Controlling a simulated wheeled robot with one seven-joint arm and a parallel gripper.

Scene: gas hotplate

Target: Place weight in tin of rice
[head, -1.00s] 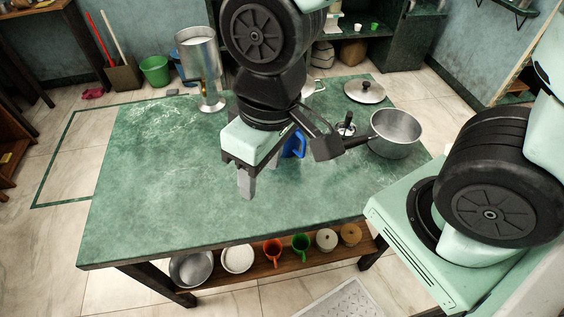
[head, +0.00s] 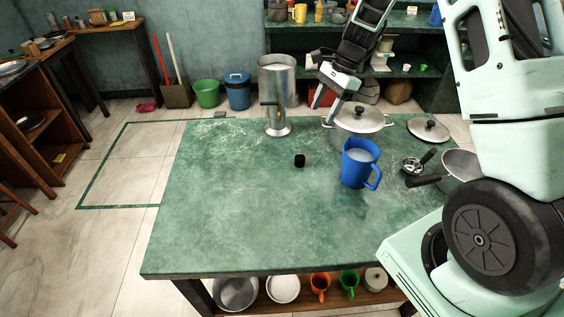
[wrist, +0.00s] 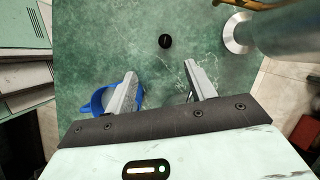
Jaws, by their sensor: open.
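A small black cylinder, which looks like the weight (head: 300,161), stands on the green table; in the wrist view it is the dark round thing (wrist: 165,41) beyond my fingertips. My gripper (head: 327,103) is open and empty, raised above the back of the table, to the right of the tin and apart from the weight. Its fingers (wrist: 160,82) are spread in the wrist view.
A blue jug (head: 356,168) with pale contents stands right of the weight, before a lidded pot (head: 345,120). A loose lid (head: 428,129) and a saucepan (head: 460,168) are at the right. The table's left and front (head: 220,220) are clear.

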